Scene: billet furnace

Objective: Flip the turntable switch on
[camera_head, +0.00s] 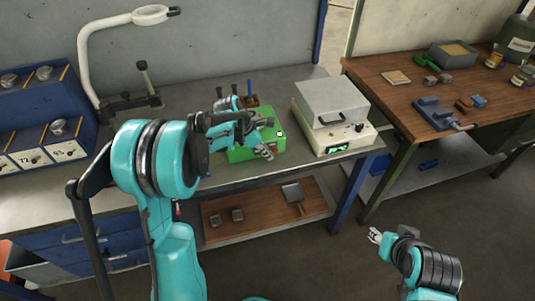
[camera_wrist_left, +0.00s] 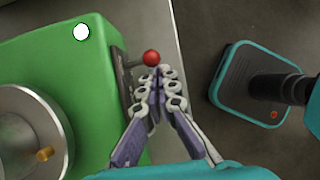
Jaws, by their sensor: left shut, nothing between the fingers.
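The green turntable box (camera_head: 240,154) sits on the grey bench, partly hidden by my left arm. In the left wrist view the box (camera_wrist_left: 80,65) fills the left side, with a round grey turntable part (camera_wrist_left: 22,125) and a white round spot (camera_wrist_left: 81,32) on top. The switch, a lever with a red ball (camera_wrist_left: 151,57), sticks out from its side plate. My left gripper (camera_head: 265,152) is at the front of the box. Its fingertips (camera_wrist_left: 153,76) are shut and empty, close beside the red ball; whether they touch it I cannot tell. My right gripper (camera_head: 375,235) hangs over the floor, away from the bench.
A furnace-like grey box (camera_head: 330,101) on a white base with a green display stands right of the turntable. A blue cabinet (camera_head: 45,115) and a white lamp arm (camera_head: 88,60) are at the left. A wooden table (camera_head: 425,85) with tools is at the right.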

